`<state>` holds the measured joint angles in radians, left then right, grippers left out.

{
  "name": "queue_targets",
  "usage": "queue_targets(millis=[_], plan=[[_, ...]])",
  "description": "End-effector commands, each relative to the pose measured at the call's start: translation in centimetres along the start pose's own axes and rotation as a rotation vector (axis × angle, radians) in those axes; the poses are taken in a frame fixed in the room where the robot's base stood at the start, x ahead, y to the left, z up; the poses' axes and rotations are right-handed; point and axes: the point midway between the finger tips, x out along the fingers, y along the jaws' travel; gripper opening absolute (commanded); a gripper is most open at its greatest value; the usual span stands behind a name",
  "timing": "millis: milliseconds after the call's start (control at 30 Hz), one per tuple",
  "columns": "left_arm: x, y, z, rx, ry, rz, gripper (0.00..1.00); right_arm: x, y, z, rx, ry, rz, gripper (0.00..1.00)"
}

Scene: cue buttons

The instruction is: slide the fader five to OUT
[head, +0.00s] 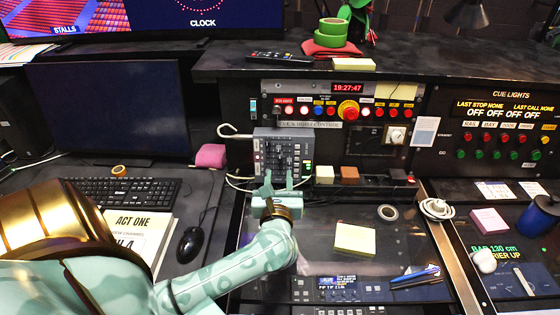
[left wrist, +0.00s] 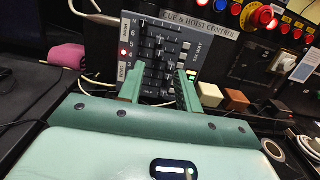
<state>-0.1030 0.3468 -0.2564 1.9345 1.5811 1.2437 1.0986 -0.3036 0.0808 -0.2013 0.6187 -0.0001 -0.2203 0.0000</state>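The fader box (head: 283,150) is a grey panel with several dark fader caps, standing upright against the console. It also shows in the left wrist view (left wrist: 182,34), with small marks down its left edge and a lit red light. I cannot tell for sure which cap is fader five. My left gripper (head: 279,183) is just in front of the lower part of the box. In the left wrist view its two green fingers (left wrist: 160,84) stand apart, with dark fader caps showing between and beyond them. Contact with a cap cannot be made out. My right gripper is not in view.
Small blocks (head: 349,174) stand to the right. A yellow note pad (head: 355,238) lies on the desk.

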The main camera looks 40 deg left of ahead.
Motion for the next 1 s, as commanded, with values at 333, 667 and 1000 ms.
queue_targets(millis=[333,667,1000], plan=[[6.3,0.0,-0.1,0.001,0.000,-0.001,0.35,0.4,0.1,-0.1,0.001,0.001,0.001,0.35],[7.1,0.0,-0.1,0.001,0.001,0.000,0.35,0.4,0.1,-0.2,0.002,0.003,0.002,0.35],[7.0,0.0,-0.1,0.000,0.001,0.000,0.00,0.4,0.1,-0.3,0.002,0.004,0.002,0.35]])
